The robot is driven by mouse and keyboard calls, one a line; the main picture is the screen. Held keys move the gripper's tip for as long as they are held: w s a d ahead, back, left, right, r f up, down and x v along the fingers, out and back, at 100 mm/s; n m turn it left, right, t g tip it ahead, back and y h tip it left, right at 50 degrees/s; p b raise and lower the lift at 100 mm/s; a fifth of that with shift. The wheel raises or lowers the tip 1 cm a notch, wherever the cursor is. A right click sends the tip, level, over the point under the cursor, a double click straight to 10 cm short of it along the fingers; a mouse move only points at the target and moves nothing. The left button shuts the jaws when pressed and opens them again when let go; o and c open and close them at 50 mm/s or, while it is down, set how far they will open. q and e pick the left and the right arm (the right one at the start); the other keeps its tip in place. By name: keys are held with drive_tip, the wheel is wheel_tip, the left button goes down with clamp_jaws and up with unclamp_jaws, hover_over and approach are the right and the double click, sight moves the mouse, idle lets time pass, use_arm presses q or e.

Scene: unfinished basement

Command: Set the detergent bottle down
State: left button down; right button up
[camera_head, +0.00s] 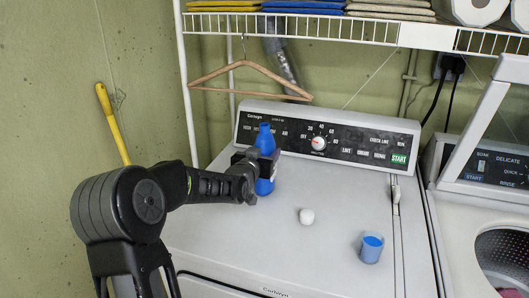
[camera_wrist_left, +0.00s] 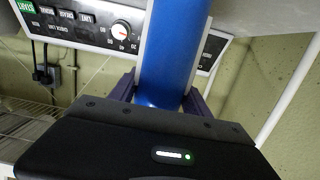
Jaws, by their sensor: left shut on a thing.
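The blue detergent bottle (camera_head: 265,143) is upright over the back left of the white dryer top, in front of the control panel. My left gripper (camera_head: 258,166) is shut around its body, hiding part of it. The bottle's base is at or just above the dryer top (camera_head: 255,228); I cannot tell if it touches. In the left wrist view the blue bottle (camera_wrist_left: 168,60) stands between the two fingers (camera_wrist_left: 158,92). My right gripper is in neither view.
A wooden hanger (camera_head: 250,68) hangs from the wire shelf (camera_head: 290,27) above. An open washer (camera_head: 500,225) stands at the right.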

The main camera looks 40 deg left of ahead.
use_arm(q)
drive_tip(key=c, duration=0.9)
unclamp_jaws()
drive_tip(key=shift+f, duration=0.15)
drive_tip(key=shift+c, duration=0.2)
drive_tip(key=o, duration=0.5)
drive_tip(key=shift+c, duration=0.2)
drive_tip(key=shift+r, duration=0.2)
drive_tip(key=b+v, duration=0.2)
drive_tip(key=v, duration=1)
